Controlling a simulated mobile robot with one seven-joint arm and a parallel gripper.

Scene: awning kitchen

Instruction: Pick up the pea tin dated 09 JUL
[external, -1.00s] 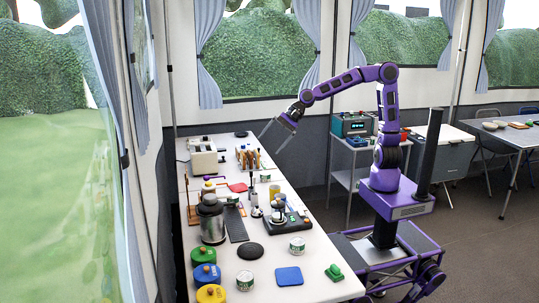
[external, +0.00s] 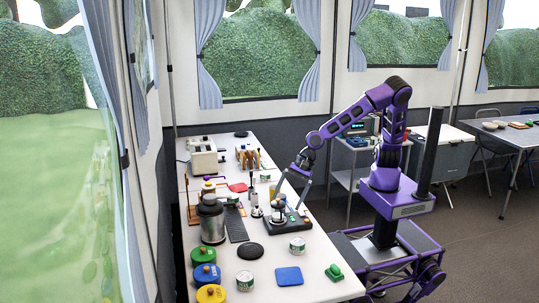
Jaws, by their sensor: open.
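Two white tins with green labels stand on the long white table: one tin (external: 297,248) right of a black disc, another tin (external: 245,281) nearer the front. A smaller green and white shape (external: 265,228), perhaps another tin, shows beside the black scale-like device. The date prints are too small to read, so I cannot tell which tin bears 09 JUL. My gripper (external: 290,196) is open and points down over the table near that device, farther back than both tins. Nothing shows between its fingers.
The black device (external: 291,228) with a shiny top part stands close below my gripper. A metal canister (external: 212,222), a black disc (external: 250,251), a blue mat (external: 289,276), a green object (external: 334,271) and coloured-lid jars (external: 206,273) crowd the table.

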